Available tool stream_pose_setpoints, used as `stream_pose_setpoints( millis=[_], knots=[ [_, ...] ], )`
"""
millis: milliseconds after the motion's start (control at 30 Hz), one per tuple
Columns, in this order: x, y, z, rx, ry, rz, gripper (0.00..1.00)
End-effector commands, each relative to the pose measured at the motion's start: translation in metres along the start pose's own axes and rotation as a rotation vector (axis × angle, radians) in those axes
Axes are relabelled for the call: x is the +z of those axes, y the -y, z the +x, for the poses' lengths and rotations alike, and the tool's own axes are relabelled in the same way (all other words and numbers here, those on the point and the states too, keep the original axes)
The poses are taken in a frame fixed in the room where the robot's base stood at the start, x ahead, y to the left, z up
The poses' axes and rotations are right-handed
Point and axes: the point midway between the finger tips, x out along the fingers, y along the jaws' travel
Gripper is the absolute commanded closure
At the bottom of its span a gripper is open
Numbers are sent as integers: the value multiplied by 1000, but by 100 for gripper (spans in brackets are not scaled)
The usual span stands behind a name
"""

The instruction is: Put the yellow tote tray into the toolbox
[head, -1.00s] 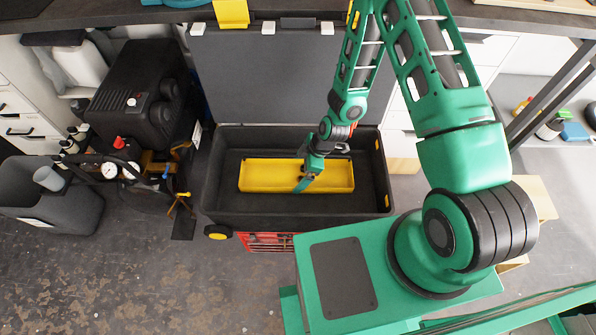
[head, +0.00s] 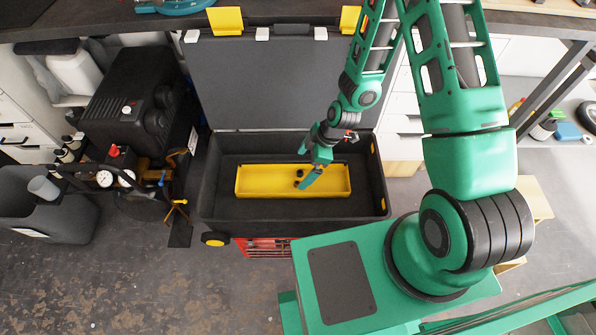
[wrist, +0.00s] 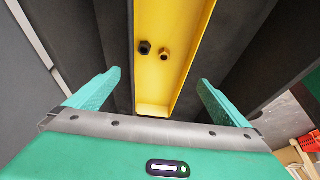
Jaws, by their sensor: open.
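The yellow tote tray (head: 262,181) lies inside the open black toolbox (head: 215,172), on its floor. It also shows in the wrist view (wrist: 176,80), with a black nut (wrist: 145,47) and a brass fitting (wrist: 165,54) in it. My gripper (head: 305,170) is over the right half of the tray. In the wrist view its two teal fingers (wrist: 160,85) are spread wide, one on each side of the tray, with nothing between them touching. The toolbox lid (head: 270,85) stands open at the back.
A black machine with gauges (head: 130,105) and a grey bin (head: 45,205) stand left of the toolbox. A red drawer front (head: 265,247) shows below the toolbox. The workbench edge (head: 110,28) runs along the back. Floor is free at the front left.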

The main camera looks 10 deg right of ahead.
Motion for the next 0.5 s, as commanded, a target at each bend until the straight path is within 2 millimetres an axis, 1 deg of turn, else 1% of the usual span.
stream_pose_setpoints(
  millis=[33, 200, 333, 500],
  knots=[
    [0, -1, -9, 3, 0, 0, 0],
    [0, -1, -29, 2, 0, 1, 0],
    [0, 0, -38, 0, 1, 0, 0],
    [0, 1, -42, -1, 1, 0, 0]
  ],
)
